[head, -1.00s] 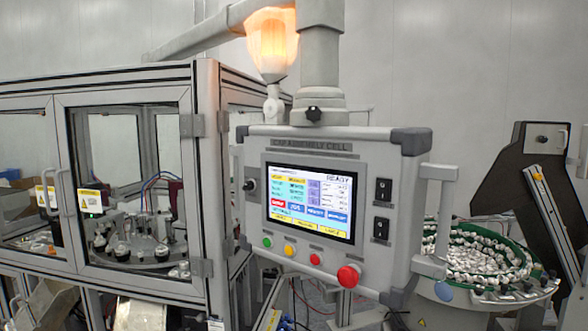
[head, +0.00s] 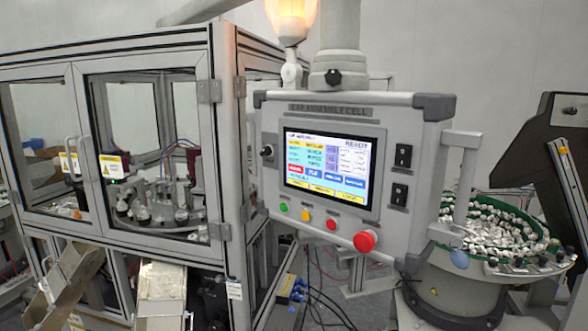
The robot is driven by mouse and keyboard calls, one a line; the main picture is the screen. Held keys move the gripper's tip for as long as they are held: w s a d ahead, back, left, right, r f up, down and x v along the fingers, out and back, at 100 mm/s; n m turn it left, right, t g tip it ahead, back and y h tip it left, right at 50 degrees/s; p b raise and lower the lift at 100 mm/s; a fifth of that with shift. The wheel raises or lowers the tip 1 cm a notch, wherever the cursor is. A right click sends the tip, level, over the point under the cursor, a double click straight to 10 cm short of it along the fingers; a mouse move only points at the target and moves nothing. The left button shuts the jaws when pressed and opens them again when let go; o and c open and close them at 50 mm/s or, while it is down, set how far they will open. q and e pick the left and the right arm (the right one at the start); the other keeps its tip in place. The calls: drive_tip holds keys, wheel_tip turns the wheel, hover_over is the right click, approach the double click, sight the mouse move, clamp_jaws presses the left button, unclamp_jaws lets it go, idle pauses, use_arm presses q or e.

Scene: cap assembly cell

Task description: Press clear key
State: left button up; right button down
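The control panel (head: 410,130) labelled "CAP ASSEMBLY CELL" hangs from a grey post in the middle of the head view. Its lit touchscreen (head: 328,168) reads "READY" at the top right and shows coloured fields. A row of red and blue on-screen keys (head: 313,177) sits above a yellow row. Their labels are too small to read, so I cannot tell which is the clear key. Below the screen are a green button (head: 283,207), a yellow button (head: 306,215), a red button (head: 331,224) and a large red mushroom button (head: 365,241). Neither gripper is in view.
A framed glass machine enclosure (head: 150,70) stands left of the panel, with metal chutes (head: 162,290) below it. A round feeder bowl with a green rim (head: 545,240) full of small parts stands at the right. A lit orange lamp (head: 291,18) is above the panel.

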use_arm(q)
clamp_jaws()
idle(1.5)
